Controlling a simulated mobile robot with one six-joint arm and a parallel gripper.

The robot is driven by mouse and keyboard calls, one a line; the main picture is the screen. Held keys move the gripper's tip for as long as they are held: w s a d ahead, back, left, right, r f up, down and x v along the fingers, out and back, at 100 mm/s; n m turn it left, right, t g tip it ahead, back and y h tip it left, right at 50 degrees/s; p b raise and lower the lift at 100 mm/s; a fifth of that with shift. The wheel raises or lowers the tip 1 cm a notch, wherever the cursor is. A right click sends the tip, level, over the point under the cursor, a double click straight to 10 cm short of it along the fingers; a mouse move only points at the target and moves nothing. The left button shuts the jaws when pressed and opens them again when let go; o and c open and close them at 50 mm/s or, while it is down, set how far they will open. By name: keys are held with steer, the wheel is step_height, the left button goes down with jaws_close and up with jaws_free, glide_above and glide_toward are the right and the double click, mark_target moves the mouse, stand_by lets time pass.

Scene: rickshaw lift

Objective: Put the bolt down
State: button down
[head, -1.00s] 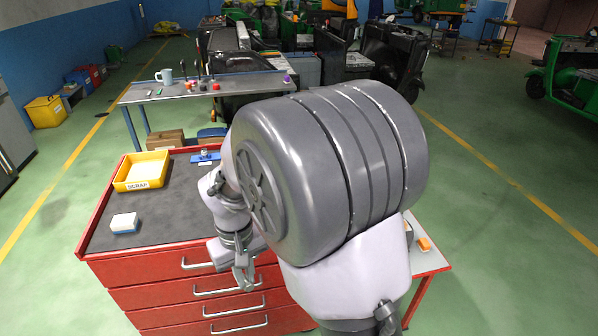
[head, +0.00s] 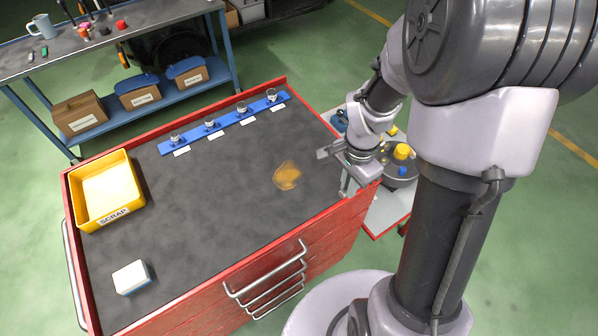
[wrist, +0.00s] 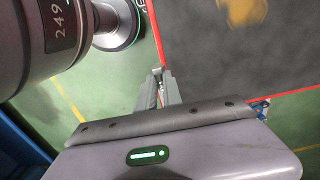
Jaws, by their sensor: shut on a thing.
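My gripper (head: 345,190) hangs at the right front edge of the red tool cabinet's dark top (head: 235,190). In the wrist view its fingers (wrist: 158,82) are shut on a small grey metal bolt (wrist: 157,70), of which only a bit shows at the fingertips. The bolt is too small to make out in the head view. A blue strip (head: 226,123) lies along the back of the cabinet top, with several small metal parts standing on it and white labels in front.
A yellow SCRAP bin (head: 106,190) stands at the left of the top. A white and blue box (head: 131,277) lies front left. A brownish stain (head: 287,176) marks the otherwise clear mat. A side table (head: 390,208) with yellow and blue items stands right, behind my arm.

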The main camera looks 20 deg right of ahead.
steer(key=b, duration=0.1)
glide_above(302, 184)
steer(key=d, duration=0.1)
steer(key=shift+s+f, duration=0.45)
steer(key=shift+f, duration=0.2)
steer(key=shift+w+a+b, duration=0.3)
steer(key=shift+w+a, duration=0.1)
step_height(302, 184, down, 4)
steer(key=shift+r+b, duration=0.2)
steer(key=shift+b, duration=0.55)
steer(key=shift+f, duration=0.15)
steer(key=c, duration=1.5)
jaws_free()
